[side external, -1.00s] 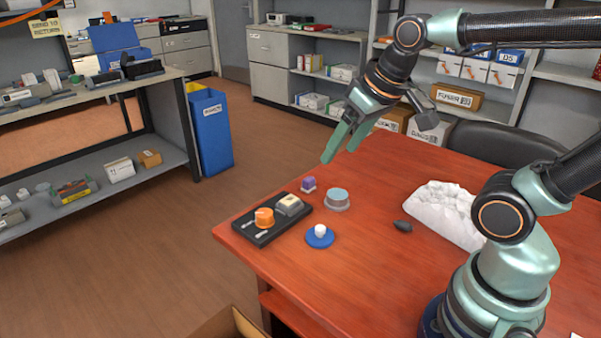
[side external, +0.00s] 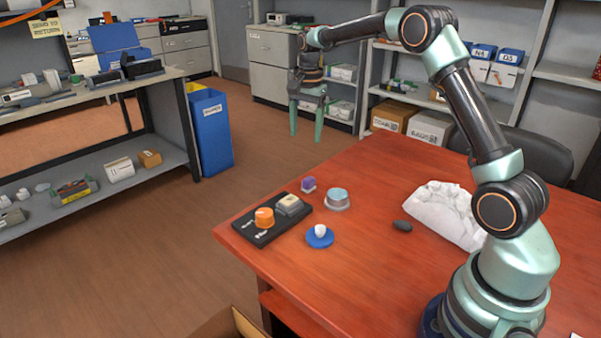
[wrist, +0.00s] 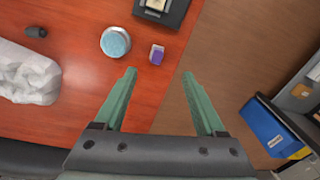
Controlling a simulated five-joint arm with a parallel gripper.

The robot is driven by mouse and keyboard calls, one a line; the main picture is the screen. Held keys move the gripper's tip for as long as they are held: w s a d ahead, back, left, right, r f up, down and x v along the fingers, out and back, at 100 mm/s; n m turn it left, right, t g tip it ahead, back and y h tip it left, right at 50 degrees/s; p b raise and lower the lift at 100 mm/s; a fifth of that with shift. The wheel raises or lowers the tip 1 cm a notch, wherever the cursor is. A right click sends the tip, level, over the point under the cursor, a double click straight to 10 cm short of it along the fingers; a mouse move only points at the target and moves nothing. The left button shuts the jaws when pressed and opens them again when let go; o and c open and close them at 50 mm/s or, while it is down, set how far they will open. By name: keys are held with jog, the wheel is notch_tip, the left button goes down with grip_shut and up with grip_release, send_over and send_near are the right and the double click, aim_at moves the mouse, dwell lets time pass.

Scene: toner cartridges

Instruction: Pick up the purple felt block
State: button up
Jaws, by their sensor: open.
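The purple felt block (side external: 308,184) is a small cube on the red-brown table, close to the table's far left edge. It also shows in the wrist view (wrist: 157,54), ahead of my fingertips and between their lines, nearer the left finger. My gripper (side external: 306,138) hangs with its fingers pointing down, well above the block and apart from it. The two green fingers are spread wide with nothing between them, as the wrist view also shows (wrist: 160,74).
Beside the block stand a round tin with a light blue top (side external: 337,198) and a black tray (side external: 263,238) with an orange knob and a grey piece. A blue dish (side external: 320,237) holds a white lump.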

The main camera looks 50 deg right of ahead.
aim_at(309, 179)
jog(key=d+f+m, duration=0.1)
jog(key=f, duration=0.4)
jog(key=w+d+f, duration=0.1)
jog(key=f, duration=0.5)
jog(key=d+f+m, duration=0.1)
jog(key=f, duration=0.5)
jog(key=shift+w+d+f+m+g, duration=0.1)
jog(key=shift+w+f+m+g, duration=0.1)
jog(key=shift+m+g, duration=0.15)
grip_shut()
